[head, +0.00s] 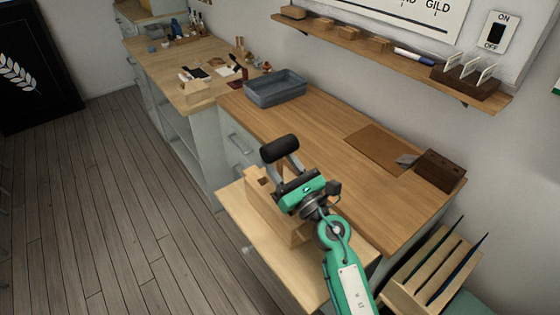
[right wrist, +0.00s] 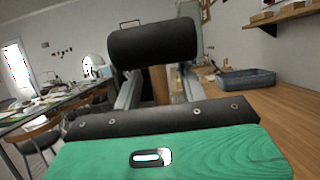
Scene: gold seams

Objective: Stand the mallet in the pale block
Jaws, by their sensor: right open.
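The mallet's black cylindrical head (head: 279,148) shows in the head view just beyond my right gripper (head: 286,173). In the right wrist view the black mallet head (right wrist: 153,45) lies across the top of the fingers, with a piece of its tan handle (right wrist: 157,84) between them. My right gripper is open, with its fingers on either side of the handle. The pale block (head: 259,208) stands under and beside the gripper, partly covered by it. The lower end of the handle is hidden, so I cannot tell whether it sits in the block. My left gripper is not in view.
The block stands on a pale pull-out surface (head: 238,217) below the brown worktop (head: 310,125). A grey bin (head: 275,88), a brown mat (head: 378,149) and a dark holed block (head: 439,170) are on the worktop. A slatted rack (head: 428,270) stands at right.

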